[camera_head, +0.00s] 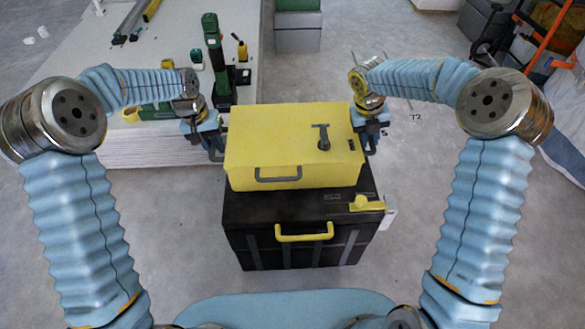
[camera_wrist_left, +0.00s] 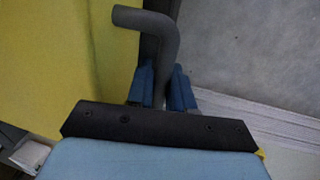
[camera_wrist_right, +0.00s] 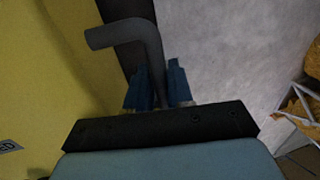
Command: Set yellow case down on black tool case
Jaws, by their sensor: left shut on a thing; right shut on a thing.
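The yellow case (camera_head: 270,140) is over the black tool case (camera_head: 300,208), roughly level and set toward its far side. I cannot tell whether it touches the black lid or hangs just above it. My left gripper (camera_head: 215,150) is shut on a grey side handle (camera_wrist_left: 150,30) at the yellow case's left end. My right gripper (camera_head: 368,145) is shut on the matching grey handle (camera_wrist_right: 130,32) at its right end. The black case has a yellow front handle (camera_head: 304,237) and a yellow piece (camera_head: 366,205) on its lid near the right front.
A pale worktable (camera_head: 150,60) stands at the back left, with a green and black tool (camera_head: 214,60) on it near my left gripper. A green and grey box stack (camera_head: 298,30) is farther back. Clutter with an orange frame (camera_head: 545,45) stands at the right. Grey floor is clear around the black case's right side.

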